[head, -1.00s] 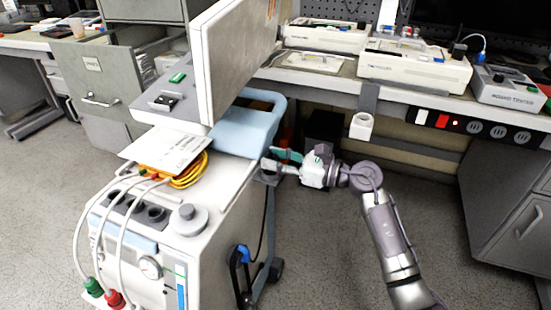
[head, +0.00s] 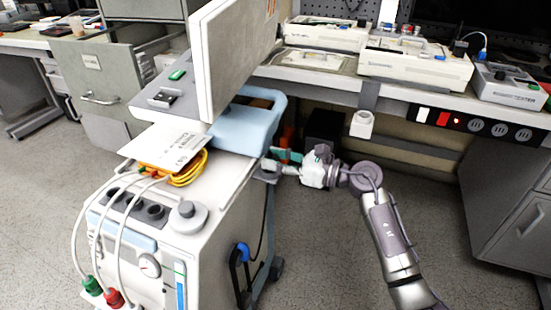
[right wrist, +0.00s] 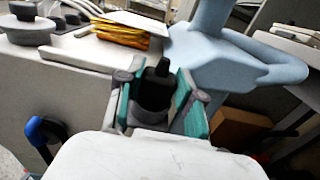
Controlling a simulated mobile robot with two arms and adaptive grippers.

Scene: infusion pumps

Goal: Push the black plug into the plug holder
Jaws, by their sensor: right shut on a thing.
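The black plug (right wrist: 155,88) stands roughly upright between the teal-padded fingers of my right gripper (right wrist: 158,104) in the right wrist view. The fingers are shut on it from both sides. A grey rim shows at its lower end; I cannot tell whether this is the plug holder or how deep the plug sits. In the head view my right gripper (head: 279,161) is at the right side of the white cart, just below the light-blue handle. The plug is too small to make out there. My left gripper is out of view.
The white medical cart (head: 215,220) has a screen and a light-blue handle (head: 245,127) close above my gripper. Yellow cables (head: 190,172) lie on its top. A workbench (head: 330,82) with several devices stands behind.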

